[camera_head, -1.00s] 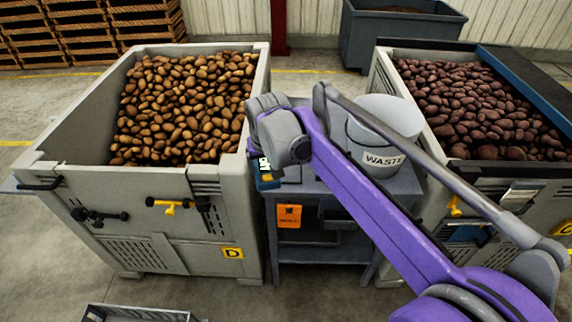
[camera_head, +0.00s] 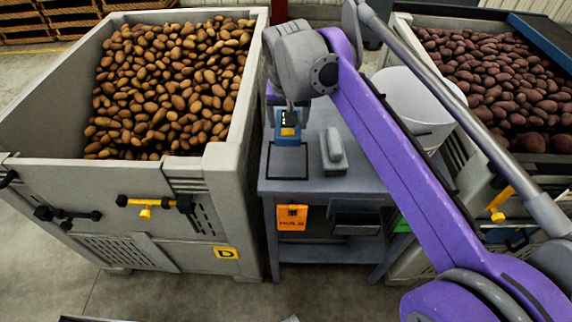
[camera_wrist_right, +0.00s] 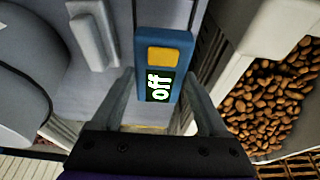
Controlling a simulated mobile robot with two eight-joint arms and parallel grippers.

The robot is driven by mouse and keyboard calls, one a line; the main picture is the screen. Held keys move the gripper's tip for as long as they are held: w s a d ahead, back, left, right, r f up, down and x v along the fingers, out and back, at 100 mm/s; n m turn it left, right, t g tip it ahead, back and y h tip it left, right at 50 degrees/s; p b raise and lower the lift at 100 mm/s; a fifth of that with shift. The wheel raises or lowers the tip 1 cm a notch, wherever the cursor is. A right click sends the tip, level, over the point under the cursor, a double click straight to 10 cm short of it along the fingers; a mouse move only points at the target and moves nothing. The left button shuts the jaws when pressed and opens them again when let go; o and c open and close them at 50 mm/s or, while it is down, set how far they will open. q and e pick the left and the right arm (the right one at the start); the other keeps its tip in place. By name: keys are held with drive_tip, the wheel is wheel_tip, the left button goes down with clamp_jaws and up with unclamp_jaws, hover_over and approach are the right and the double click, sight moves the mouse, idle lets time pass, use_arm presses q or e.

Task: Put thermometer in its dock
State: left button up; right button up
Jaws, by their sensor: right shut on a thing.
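The thermometer (camera_head: 290,133) is a blue handheld device with a yellow button and a small lit display. In the right wrist view the thermometer (camera_wrist_right: 163,62) reads "off" and sits between the fingers of my right gripper (camera_wrist_right: 162,92). In the head view my right gripper (camera_head: 290,108), mostly hidden by its wrist, is shut on the thermometer near the left back of the grey table (camera_head: 365,178). I cannot tell whether the thermometer touches the table. A grey block (camera_head: 333,152), possibly the dock, stands on the table to its right. My left gripper is not in view.
A black outlined square (camera_head: 287,162) marks the table's left front, above an orange HOLD tag (camera_head: 292,217). A potato bin marked D (camera_head: 215,185) stands close on the left. A pale bucket (camera_head: 415,105) stands at the right behind my arm.

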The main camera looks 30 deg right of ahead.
drive_tip(key=x, duration=0.2)
drive_tip(key=b+x, duration=0.1)
drive_tip(key=x, duration=0.1)
drive_tip(key=s+x, duration=0.1)
drive_tip(key=x, duration=0.1)
drive_tip(key=shift+a+f+b, duration=0.15)
drive_tip(key=shift+a+b, duration=0.15)
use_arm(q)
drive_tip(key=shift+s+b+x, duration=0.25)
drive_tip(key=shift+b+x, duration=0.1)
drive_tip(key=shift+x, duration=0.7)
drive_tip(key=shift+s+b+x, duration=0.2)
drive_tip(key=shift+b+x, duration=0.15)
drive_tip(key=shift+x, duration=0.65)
use_arm(e)
drive_tip(key=shift+f, duration=2.4)
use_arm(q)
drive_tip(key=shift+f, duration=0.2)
use_arm(e)
drive_tip(key=shift+f, duration=0.15)
drive_tip(key=o, duration=1.4)
